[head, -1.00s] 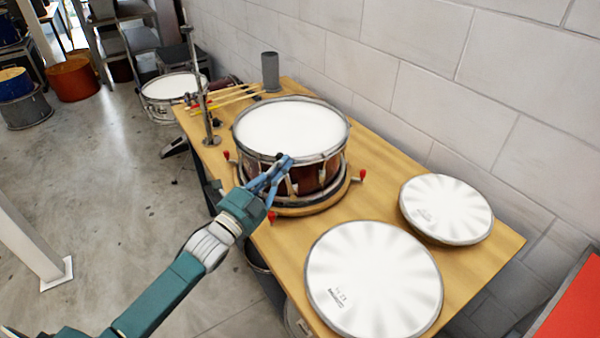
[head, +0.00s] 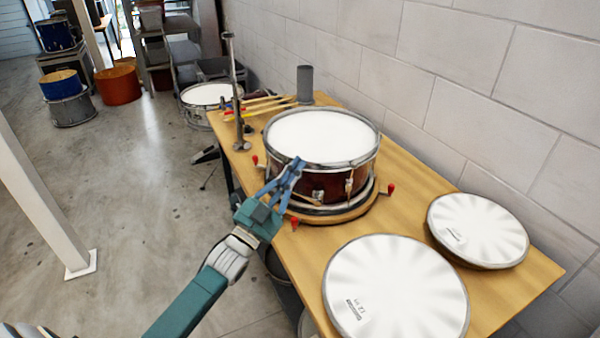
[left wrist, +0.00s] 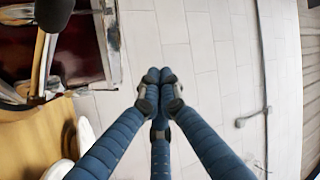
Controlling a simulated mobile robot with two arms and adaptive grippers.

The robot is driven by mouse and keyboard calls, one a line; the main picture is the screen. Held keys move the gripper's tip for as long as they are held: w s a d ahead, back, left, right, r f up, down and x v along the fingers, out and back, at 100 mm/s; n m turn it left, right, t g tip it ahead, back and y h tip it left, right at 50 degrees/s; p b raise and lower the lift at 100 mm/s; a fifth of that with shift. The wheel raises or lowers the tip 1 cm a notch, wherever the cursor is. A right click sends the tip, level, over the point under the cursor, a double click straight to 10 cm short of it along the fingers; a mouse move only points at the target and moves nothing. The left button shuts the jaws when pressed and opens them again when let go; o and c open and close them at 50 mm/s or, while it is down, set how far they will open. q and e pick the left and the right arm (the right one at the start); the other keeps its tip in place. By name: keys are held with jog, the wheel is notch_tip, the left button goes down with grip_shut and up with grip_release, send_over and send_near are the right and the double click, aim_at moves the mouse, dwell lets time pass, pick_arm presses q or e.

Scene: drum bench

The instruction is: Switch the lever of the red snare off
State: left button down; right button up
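The red snare (head: 335,178), with a dark red shell, chrome hoops and a white head, sits on a round wooden stand (head: 345,212) with red-tipped knobs. A small chrome fitting (head: 318,195) shows on its near side; it is too small to tell whether this is the lever or how it is set. My left gripper (head: 297,164) is in front of the snare's near left side. In the left wrist view its blue fingers (left wrist: 160,78) meet at the tips with nothing between them. The snare shows there at the upper left (left wrist: 80,45), apart from the fingertips. My right gripper is not in view.
The wooden bench (head: 520,285) stands along a block wall. Two white round drumheads (head: 395,290) (head: 478,228) lie at its near right. Drumsticks (head: 265,105), a metal stand (head: 238,100) and a grey cup (head: 305,84) are at the far end. Floor left of the bench is open.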

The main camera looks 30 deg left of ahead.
pick_arm(q)
jog(key=d+f+b+v, duration=0.1)
jog(key=b+v, duration=0.2)
jog(key=v, duration=0.6)
jog(key=shift+s+d+f, duration=0.2)
jog(key=shift+d+f, duration=0.1)
jog(key=shift+f, duration=0.1)
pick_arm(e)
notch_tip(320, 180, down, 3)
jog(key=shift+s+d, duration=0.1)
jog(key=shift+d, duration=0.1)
